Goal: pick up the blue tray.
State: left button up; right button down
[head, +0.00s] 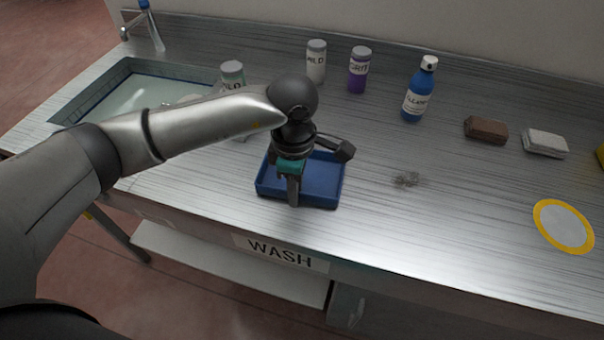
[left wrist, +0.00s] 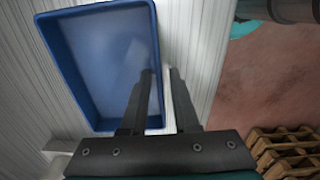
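The blue tray (head: 325,180) lies flat on the metal counter, close to its front edge. My left gripper (head: 293,198) is over the tray's front wall, pointing down, and hides part of the tray in the head view. In the left wrist view the tray (left wrist: 95,60) fills the left side. There my left gripper (left wrist: 160,76) is open, with one finger on the inner side of the tray's near wall and the other on the outer side. A gap shows between the fingers and the wall. The tray looks empty. My right gripper is not in view.
A sink (head: 95,88) is at the left. Several bottles stand behind, including a purple one (head: 359,72) and a blue one (head: 419,92). A brown block (head: 486,129), a grey block (head: 545,143) and a yellow-rimmed disc (head: 563,226) lie at the right.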

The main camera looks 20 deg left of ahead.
pick_arm(q)
grip_shut()
jog(key=shift+w+r, duration=0.1)
dwell(1.0)
